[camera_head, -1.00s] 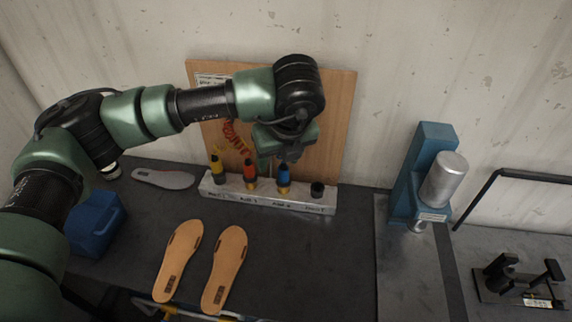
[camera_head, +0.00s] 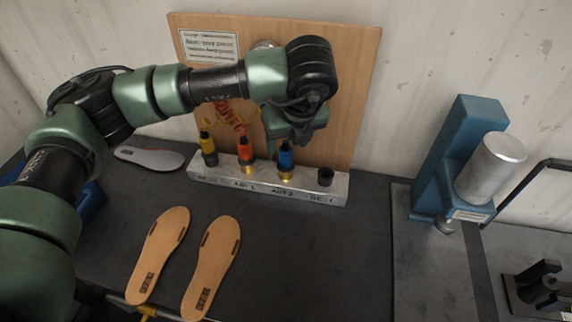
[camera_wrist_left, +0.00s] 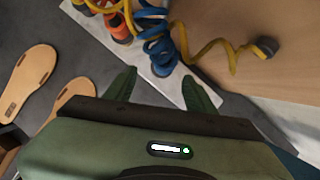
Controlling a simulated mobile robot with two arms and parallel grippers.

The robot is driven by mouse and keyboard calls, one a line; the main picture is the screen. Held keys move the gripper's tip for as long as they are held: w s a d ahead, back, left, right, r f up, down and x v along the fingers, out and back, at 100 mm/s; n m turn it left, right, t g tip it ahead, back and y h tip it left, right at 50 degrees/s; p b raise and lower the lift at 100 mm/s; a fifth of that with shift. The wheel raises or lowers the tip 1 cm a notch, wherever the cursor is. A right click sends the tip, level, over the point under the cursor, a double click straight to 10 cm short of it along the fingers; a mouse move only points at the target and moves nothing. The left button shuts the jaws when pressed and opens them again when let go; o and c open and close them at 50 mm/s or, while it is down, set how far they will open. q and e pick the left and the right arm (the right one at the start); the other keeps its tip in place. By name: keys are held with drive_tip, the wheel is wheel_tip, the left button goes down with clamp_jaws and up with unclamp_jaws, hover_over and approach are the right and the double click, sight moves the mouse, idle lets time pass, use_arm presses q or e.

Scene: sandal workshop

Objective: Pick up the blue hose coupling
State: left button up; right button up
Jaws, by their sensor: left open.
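The blue hose coupling (camera_head: 285,158) stands upright on the pale holder bar (camera_head: 232,184), between the orange coupling (camera_head: 244,152) and an empty black socket. My left gripper (camera_head: 289,138) is open, just above and behind the blue coupling, and partly hides its top. In the left wrist view, the open fingers (camera_wrist_left: 160,74) point towards the blue coupling (camera_wrist_left: 162,64), which shows just beyond the gap between their tips. A blue coiled hose (camera_wrist_left: 149,22) runs up from it. I see no clear contact. My right gripper is out of view.
A yellow coupling (camera_head: 208,150) stands at the bar's left end; the black socket (camera_head: 325,176) is at its right. A wooden board (camera_head: 352,90) rises close behind. Two tan insoles (camera_head: 211,268) lie in front. A blue press (camera_head: 462,145) stands right. The table front-right of the bar is clear.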

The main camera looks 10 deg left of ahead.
sight(287, 149)
use_arm(q)
drive_tip(key=shift+p+x, duration=0.35)
drive_tip(key=shift+x, duration=0.45)
drive_tip(key=shift+p+x, duration=0.55)
drive_tip(key=shift+x, duration=0.3)
drive_tip(key=p+x, duration=0.2)
drive_tip(key=x, duration=0.1)
drive_tip(key=shift+w+d+f, duration=0.15)
drive_tip(key=shift+w+f, duration=0.1)
drive_tip(key=shift+w, duration=0.2)
drive_tip(key=shift+w+f, duration=0.15)
drive_tip(key=shift+f, duration=0.3)
clamp_jaws()
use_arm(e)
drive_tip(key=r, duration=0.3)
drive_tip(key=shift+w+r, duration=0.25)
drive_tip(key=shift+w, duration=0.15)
